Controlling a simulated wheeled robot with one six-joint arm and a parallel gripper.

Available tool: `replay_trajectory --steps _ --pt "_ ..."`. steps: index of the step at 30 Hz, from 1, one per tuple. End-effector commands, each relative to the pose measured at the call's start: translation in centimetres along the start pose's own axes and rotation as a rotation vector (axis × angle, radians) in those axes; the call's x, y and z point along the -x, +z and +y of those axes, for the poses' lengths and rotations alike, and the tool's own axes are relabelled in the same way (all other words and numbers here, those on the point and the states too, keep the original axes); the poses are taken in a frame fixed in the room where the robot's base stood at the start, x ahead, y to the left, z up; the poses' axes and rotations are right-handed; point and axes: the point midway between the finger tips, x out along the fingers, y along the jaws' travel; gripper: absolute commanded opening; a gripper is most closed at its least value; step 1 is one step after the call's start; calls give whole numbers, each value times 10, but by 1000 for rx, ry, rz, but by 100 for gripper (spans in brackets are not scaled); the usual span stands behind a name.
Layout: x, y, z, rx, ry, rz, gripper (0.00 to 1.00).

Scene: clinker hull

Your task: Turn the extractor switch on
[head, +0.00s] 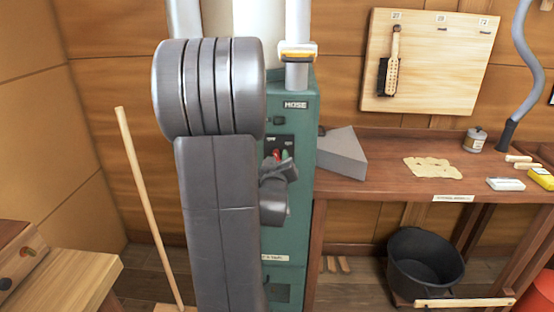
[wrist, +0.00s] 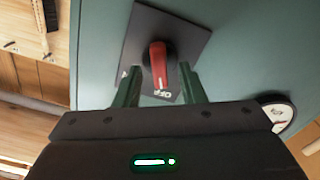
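The extractor is a tall green cabinet (head: 296,120) with a HOSE label, standing behind my arm in the head view. Its switch is a red knob (wrist: 158,65) on a dark plate (wrist: 184,28) in the wrist view. The knob's pale end mark lies by the word OFF. The red also shows in the head view (head: 276,154), partly hidden by my gripper. My gripper (wrist: 160,88) is in front of the plate, its fingers apart with the knob between them. Gaps show at both sides of the knob; whether the fingertips touch the plate, I cannot tell.
A workbench (head: 390,183) with a grey wedge block (head: 343,153) stands right of the cabinet. A black bucket (head: 425,262) is under it. A broom handle (head: 145,190) leans left of my arm. A round pale dial (wrist: 279,112) is near my gripper in the wrist view.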

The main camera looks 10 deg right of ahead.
Motion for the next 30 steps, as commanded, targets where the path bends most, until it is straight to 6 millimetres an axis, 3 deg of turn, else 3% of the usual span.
replay_trajectory --steps 8,12,14,23,30 --pt "-1 0 0 0 0 0 36" --pt "-1 0 0 0 0 0 9" --pt "-1 0 0 0 0 0 0" --pt "-1 2 -1 -21 0 0 0" --pt "-1 4 -1 -133 2 3 0"
